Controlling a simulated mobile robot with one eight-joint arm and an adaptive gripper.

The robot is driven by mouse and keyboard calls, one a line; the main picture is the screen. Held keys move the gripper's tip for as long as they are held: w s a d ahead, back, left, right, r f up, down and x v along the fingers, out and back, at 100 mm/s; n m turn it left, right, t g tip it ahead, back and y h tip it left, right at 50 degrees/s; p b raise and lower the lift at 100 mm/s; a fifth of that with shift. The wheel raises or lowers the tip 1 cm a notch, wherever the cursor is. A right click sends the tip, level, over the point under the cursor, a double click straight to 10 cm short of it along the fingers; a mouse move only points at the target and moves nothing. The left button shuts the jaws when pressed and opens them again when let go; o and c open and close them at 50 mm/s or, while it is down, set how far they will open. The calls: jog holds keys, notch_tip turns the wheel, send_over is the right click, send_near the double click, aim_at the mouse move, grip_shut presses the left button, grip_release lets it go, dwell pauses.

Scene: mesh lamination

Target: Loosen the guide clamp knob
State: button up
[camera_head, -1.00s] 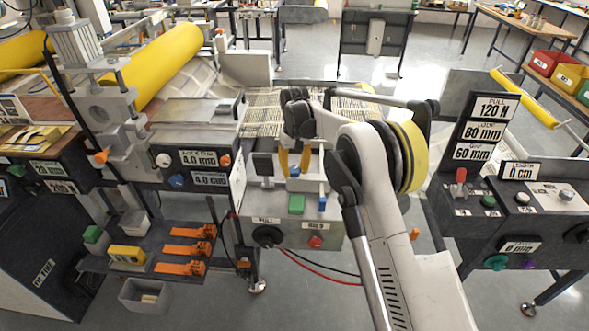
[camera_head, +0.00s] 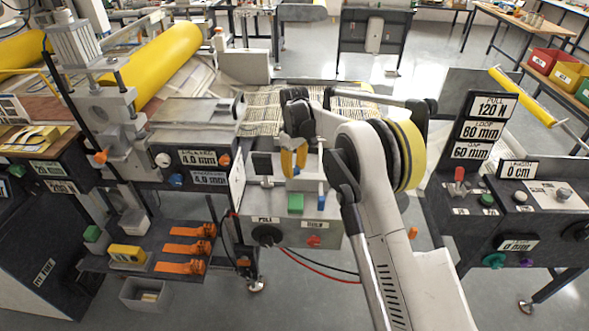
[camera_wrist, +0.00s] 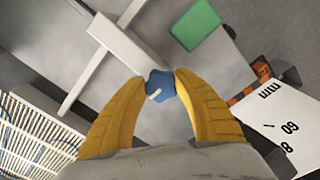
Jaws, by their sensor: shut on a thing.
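The guide clamp knob is a small blue lobed knob with a white mark (camera_wrist: 161,85). It sits between the tips of my gripper's two yellow fingers (camera_wrist: 160,80) in the wrist view. Both fingertips touch its sides, so my gripper is shut on it. In the head view my gripper (camera_head: 293,170) points down over the grey machine in the middle, and the knob is mostly hidden by the fingers. A white T-shaped bar (camera_wrist: 100,50) lies beside the knob in the wrist view.
A green block (camera_head: 295,203) stands on the machine's front, also seen in the wrist view (camera_wrist: 195,25). A small blue part (camera_head: 321,202) is to its right. A black knob (camera_head: 267,235) is on the front panel. A striped web (camera_wrist: 35,145) lies at the lower left.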

aim_at(295, 169)
dwell(0.3)
jog(key=o, duration=1.2)
jog(key=shift+c, duration=0.2)
notch_tip(295, 169, up, 12)
